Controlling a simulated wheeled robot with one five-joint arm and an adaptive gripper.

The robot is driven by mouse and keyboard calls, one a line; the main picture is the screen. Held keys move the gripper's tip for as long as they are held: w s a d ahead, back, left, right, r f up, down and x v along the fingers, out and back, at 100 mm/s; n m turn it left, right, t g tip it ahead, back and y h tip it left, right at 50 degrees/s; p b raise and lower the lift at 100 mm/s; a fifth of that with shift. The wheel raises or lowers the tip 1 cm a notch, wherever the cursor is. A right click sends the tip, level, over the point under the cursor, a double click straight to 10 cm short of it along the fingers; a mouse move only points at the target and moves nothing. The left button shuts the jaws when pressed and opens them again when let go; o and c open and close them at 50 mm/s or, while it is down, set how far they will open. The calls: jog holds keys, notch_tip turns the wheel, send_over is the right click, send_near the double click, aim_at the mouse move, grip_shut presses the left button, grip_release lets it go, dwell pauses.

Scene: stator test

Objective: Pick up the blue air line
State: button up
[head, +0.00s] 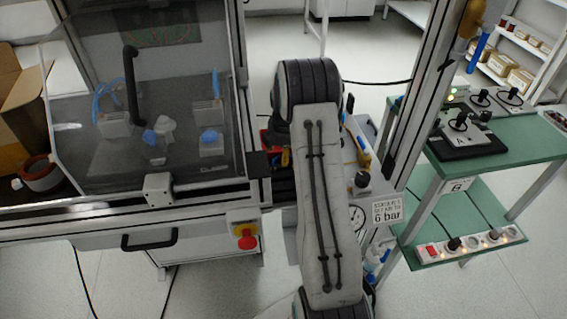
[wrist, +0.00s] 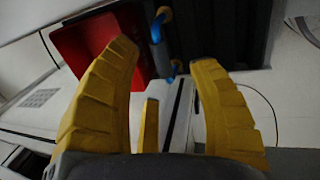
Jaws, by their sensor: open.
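My gripper (wrist: 165,55) shows in the wrist view as two yellow ribbed fingers, spread apart with nothing between their tips. A blue tube-like piece (wrist: 157,28) shows just beyond the tips, beside a grey cylinder. I cannot tell whether it is the air line. In the head view, my arm hides most of the area around my gripper. A curved blue line (head: 104,97) shows behind the clear enclosure panel at the left. A blue length (head: 478,50) hangs by the upright post at the upper right.
A red bin (wrist: 85,48) lies left of the fingers. A clear-walled enclosure (head: 75,150) with a red stop button (head: 247,239) stands at the left. A gauge and a "6 bar" sign (head: 387,209) are right of my arm. A green table (head: 515,140) stands farther right.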

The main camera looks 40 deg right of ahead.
jog(key=shift+b+x, duration=0.35)
jog(key=shift+x, duration=1.4)
grip_shut()
